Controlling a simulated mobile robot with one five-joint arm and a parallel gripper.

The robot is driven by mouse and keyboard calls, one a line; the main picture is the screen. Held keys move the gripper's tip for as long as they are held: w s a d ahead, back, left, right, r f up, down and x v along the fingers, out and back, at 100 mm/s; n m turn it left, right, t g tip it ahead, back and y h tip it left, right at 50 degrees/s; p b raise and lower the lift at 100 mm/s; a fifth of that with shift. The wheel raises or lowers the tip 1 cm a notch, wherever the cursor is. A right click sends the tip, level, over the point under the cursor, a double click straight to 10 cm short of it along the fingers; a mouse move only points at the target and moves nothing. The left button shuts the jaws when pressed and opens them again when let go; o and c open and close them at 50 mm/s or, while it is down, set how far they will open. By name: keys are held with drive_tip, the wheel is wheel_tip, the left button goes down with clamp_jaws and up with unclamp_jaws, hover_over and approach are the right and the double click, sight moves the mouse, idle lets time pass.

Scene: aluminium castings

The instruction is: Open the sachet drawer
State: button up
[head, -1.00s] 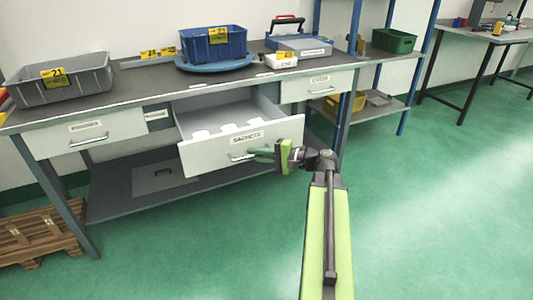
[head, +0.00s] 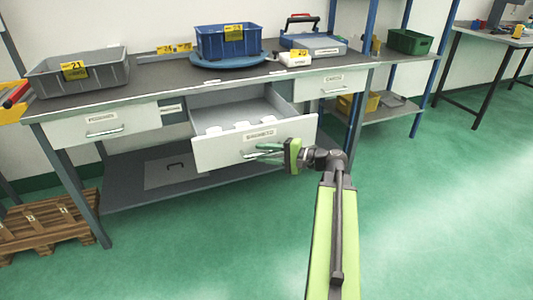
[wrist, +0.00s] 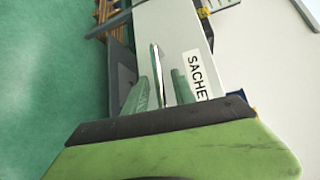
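The sachet drawer (head: 222,156) is a pale grey drawer under the workbench, pulled well out, with white packets (head: 241,125) showing inside. Its "SACHETS" label (head: 261,134) is on the front; the label also shows, partly cut off, in the wrist view (wrist: 196,75). My gripper (head: 262,151) is at the drawer front. In the wrist view its two greenish fingers (wrist: 160,92) stand apart, one on each side of the bar handle (wrist: 157,72). A gap shows between the fingers. Contact with the handle is hard to judge.
The workbench (head: 155,85) carries a grey bin (head: 100,82), a blue bin (head: 210,45) on a round blue base, and a toolbox (head: 312,42). Shut drawers (head: 75,132) (head: 312,88) flank the open one. A wooden pallet (head: 45,225) lies at left. Green floor (head: 440,220) is clear at right.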

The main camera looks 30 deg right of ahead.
drive_tip(key=p+v, duration=0.2)
drive_tip(key=v, duration=1.5)
drive_tip(key=shift+s, duration=0.2)
drive_tip(key=shift+d+r, duration=0.1)
